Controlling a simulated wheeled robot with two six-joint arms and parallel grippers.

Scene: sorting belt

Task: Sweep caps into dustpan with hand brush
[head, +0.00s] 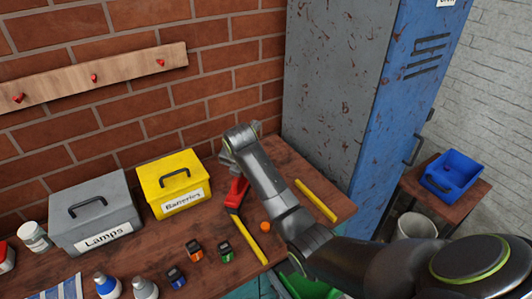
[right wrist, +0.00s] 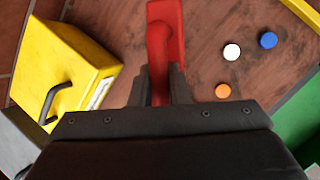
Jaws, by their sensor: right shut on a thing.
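The red hand brush (head: 237,192) is on the wooden bench, partly hidden by my right arm; its bristles cannot be made out. My right gripper (head: 232,168) is shut on its red handle (right wrist: 165,45), which runs between the fingers (right wrist: 160,88) in the right wrist view. An orange cap (right wrist: 222,90), a white cap (right wrist: 231,51) and a blue cap (right wrist: 268,40) lie apart on the bench, right of the brush. In the head view only the orange cap (head: 265,227) shows clearly. A blue open tray (head: 452,172), possibly the dustpan, stands on a side stand. My left gripper is out of view.
A yellow Batteries box (head: 172,182) and a grey Lamps box (head: 92,212) stand left of the brush. Yellow strips (head: 315,200) (head: 250,240) flank the cap area. A green bin (head: 310,287) is below the bench's front edge. A blue locker (head: 405,90) rises behind right.

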